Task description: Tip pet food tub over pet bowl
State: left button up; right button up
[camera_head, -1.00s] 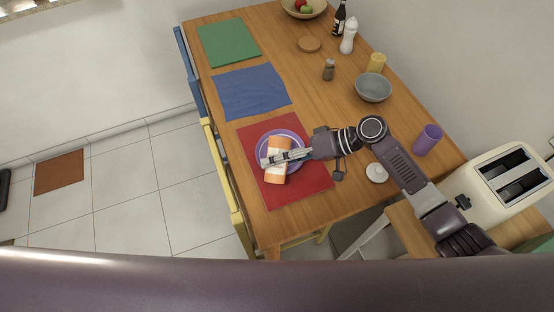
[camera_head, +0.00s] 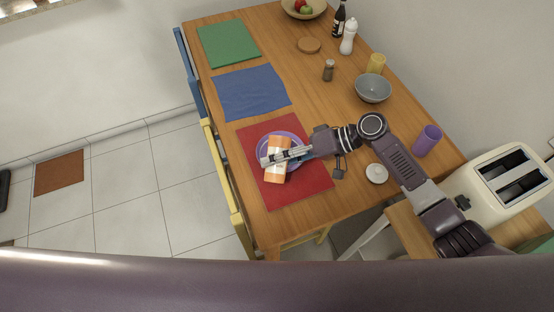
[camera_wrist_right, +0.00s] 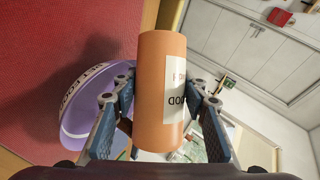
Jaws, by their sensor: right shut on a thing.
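The pet food tub (camera_head: 277,172) is an orange cylinder with a pale label. My right gripper (camera_head: 286,156) is shut on it, and the tub lies tilted over the purple pet bowl (camera_head: 262,143). The bowl rests on a red mat and is partly hidden by the tub and gripper. In the right wrist view the tub (camera_wrist_right: 160,92) sits between the two blue-padded fingers (camera_wrist_right: 160,120), and the purple bowl (camera_wrist_right: 88,85) with lettering on its rim shows behind it to the left. The inside of the bowl cannot be seen clearly. My left gripper is not in view.
The red mat (camera_head: 305,182) lies at the near end of the wooden table, with blue (camera_head: 250,92) and green (camera_head: 229,43) mats beyond. A white lid (camera_head: 377,173), purple cup (camera_head: 427,140), grey bowl (camera_head: 373,88) and toaster (camera_head: 500,178) stand to the right.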

jog(key=shift+w+r+m+g+y, duration=0.15)
jog(key=shift+r+m+g+y, duration=0.25)
jog(key=shift+r+m+g, duration=0.6)
dwell(7.0)
